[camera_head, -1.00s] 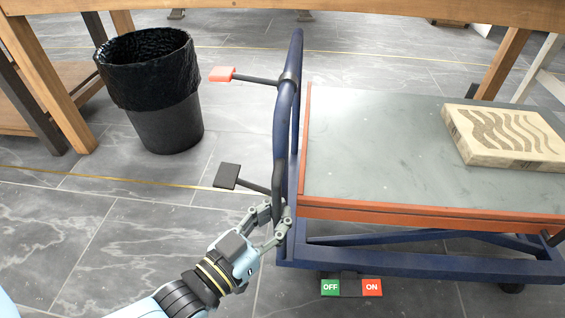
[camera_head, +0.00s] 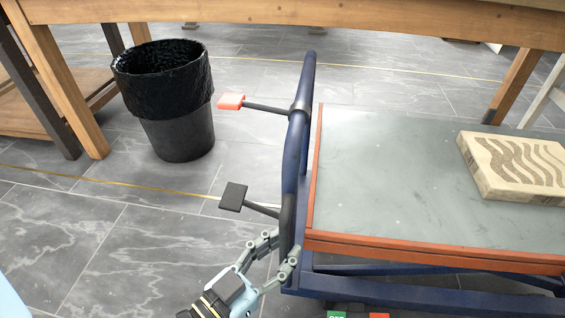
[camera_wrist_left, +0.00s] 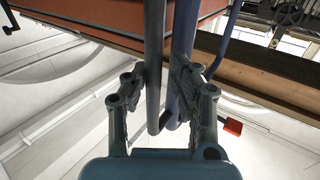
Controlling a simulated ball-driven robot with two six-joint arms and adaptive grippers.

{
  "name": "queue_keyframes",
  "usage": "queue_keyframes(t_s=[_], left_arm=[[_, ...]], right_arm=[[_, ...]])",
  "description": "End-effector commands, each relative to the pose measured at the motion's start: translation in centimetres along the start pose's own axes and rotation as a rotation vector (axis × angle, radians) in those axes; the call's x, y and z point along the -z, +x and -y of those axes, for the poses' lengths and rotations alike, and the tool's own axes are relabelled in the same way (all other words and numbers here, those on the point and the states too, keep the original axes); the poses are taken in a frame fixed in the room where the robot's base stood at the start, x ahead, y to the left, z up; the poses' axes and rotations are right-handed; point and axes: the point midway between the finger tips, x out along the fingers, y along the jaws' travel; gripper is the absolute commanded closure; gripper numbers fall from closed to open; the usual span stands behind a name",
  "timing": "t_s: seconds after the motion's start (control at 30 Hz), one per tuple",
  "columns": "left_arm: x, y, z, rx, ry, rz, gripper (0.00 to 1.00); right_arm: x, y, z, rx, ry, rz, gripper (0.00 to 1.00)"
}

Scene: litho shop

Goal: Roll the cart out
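The cart has a dark blue frame, an orange-edged grey top (camera_head: 390,180) and a tall blue push handle (camera_head: 298,150) at its left end. A red-tipped lever (camera_head: 232,101) and a black-tipped lever (camera_head: 233,196) stick out from the handle. My left gripper (camera_head: 282,250) has its fingers around the lower part of the handle, at a dark grip. Green and red pedal labels (camera_head: 378,315) are cut off at the bottom edge. My right gripper is not in view.
A patterned block (camera_head: 515,165) lies on the cart top. A black bin (camera_head: 178,135) stands on the floor left of the cart. A wooden table (camera_head: 300,22) spans the back, with legs at left and right. Tiled floor left of the cart, below the bin, is clear.

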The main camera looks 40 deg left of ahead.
Motion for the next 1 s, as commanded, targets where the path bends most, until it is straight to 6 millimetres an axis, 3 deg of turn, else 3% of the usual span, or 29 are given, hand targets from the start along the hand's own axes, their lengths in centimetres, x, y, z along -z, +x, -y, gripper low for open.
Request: queue_keyframes(t_s=[0.07,0.43,0.8,1.0], left_arm=[[0.0,0.1,-0.1,0.0,-0.001,-0.001,0.62],[0.0,-0.6,-0.1,0.0,-0.001,-0.001,0.62],[-0.1,-8.3,0.0,0.001,-0.001,0.002,0.62],[0.0,-11.2,0.0,0.002,-0.002,-0.001,0.62]], right_arm=[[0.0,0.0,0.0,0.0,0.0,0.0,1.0],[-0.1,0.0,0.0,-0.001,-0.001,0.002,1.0],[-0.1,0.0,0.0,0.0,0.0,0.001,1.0],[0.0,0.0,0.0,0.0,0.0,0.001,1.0]])
